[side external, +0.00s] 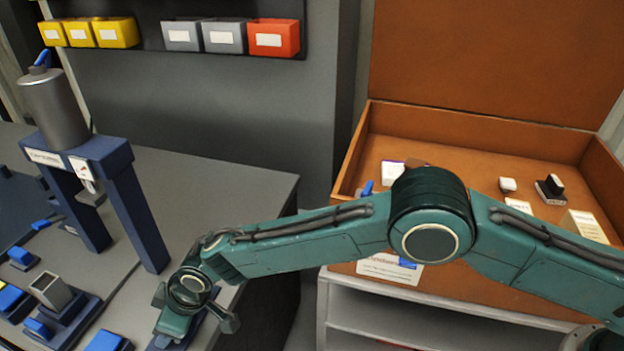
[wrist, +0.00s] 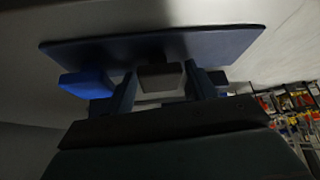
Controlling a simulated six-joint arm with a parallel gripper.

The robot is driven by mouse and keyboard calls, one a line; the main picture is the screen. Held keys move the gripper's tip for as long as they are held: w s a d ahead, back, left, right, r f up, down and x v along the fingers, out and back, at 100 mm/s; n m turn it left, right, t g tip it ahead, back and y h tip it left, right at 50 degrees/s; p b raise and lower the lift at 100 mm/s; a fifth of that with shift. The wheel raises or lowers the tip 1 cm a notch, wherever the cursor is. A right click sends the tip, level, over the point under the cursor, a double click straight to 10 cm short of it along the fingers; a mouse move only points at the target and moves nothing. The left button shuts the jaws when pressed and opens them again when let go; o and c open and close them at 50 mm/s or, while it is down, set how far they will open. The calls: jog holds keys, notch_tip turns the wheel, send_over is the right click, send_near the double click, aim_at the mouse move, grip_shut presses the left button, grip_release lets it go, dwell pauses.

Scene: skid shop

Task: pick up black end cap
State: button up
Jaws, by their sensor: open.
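In the wrist view my gripper (wrist: 160,72) is open, with one finger on each side of a dark grey block (wrist: 161,80). This block sits on a dark blue plate (wrist: 225,45); I cannot tell whether it is the black end cap or whether the fingers touch it. In the side view my gripper end (side external: 182,315) is low at the near edge of the grey bench, and its fingertips are hidden. A small black piece with a pale top (side external: 550,188) stands in the brown wooden tray (side external: 470,130) at the right.
A blue block (wrist: 86,83) sits on the same plate, left of my fingers. On the bench are a blue press frame (side external: 125,190) with a grey cylinder (side external: 55,108) and several blue fixtures. The bench top behind my wrist is clear. Coloured bins (side external: 275,38) hang on the back wall.

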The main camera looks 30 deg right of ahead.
jog(key=c, duration=0.8)
jog(key=shift+r, duration=0.15)
jog(key=shift+c, duration=0.2)
notch_tip(320, 180, up, 20)
dwell(0.6)
